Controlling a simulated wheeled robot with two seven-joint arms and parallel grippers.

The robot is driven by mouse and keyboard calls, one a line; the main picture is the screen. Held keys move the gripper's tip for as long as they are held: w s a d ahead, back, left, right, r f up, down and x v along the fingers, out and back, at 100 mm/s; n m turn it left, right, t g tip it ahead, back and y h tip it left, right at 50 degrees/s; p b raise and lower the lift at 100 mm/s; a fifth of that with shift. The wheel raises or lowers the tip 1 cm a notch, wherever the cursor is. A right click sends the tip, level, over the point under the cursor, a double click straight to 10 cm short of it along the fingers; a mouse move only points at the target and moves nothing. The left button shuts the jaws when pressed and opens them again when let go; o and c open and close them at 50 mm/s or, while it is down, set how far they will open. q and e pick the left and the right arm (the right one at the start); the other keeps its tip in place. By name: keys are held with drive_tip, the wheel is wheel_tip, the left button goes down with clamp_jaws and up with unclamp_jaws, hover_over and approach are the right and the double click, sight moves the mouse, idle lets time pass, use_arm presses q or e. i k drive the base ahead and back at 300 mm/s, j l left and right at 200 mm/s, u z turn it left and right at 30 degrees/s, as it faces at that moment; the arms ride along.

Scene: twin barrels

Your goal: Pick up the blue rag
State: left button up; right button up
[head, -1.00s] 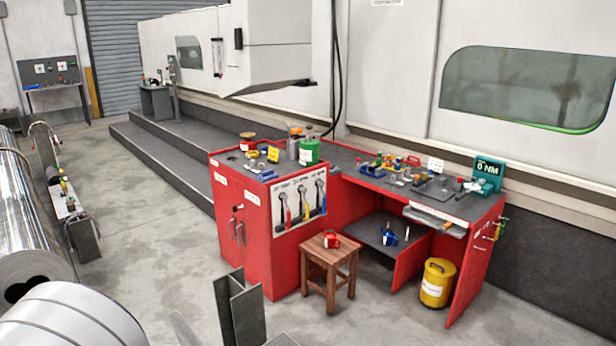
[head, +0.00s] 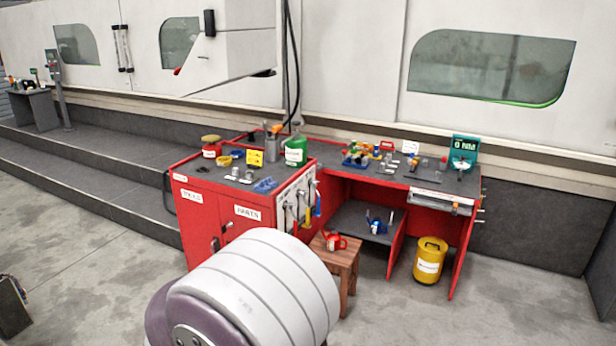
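A small crumpled blue thing (head: 265,185), which looks like the blue rag, lies near the front right corner of the red cabinet's dark top (head: 212,178) in the head view. It is too small to make out its folds. Another small blue thing (head: 377,226) sits on the low shelf under the bench; I cannot tell what it is. Neither of my grippers shows in the view.
A green canister (head: 296,151), a yellow card (head: 254,158) and small tools crowd the cabinet top. A wooden stool (head: 343,257) with a red object stands beside the cabinet. A yellow bucket (head: 429,262) stands at the right. The floor at front left is mostly clear.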

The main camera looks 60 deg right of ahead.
sight(267, 185)
drive_tip(key=i+l+z, duration=0.25)
drive_tip(key=i+z, duration=0.15)
drive_tip(key=i, duration=0.35)
drive_tip(key=i+z, duration=0.4)
drive_tip(key=i, duration=0.35)
drive_tip(key=i+j+z, duration=0.2)
drive_tip(key=i+z, duration=0.2)
drive_tip(key=i, duration=0.35)
drive_tip(key=i+l+z, duration=0.25)
drive_tip(key=i, duration=0.5)
drive_tip(key=i+l+z, duration=0.1)
drive_tip(key=i+z, duration=0.2)
drive_tip(key=i, duration=0.45)
drive_tip(key=i+l, duration=0.1)
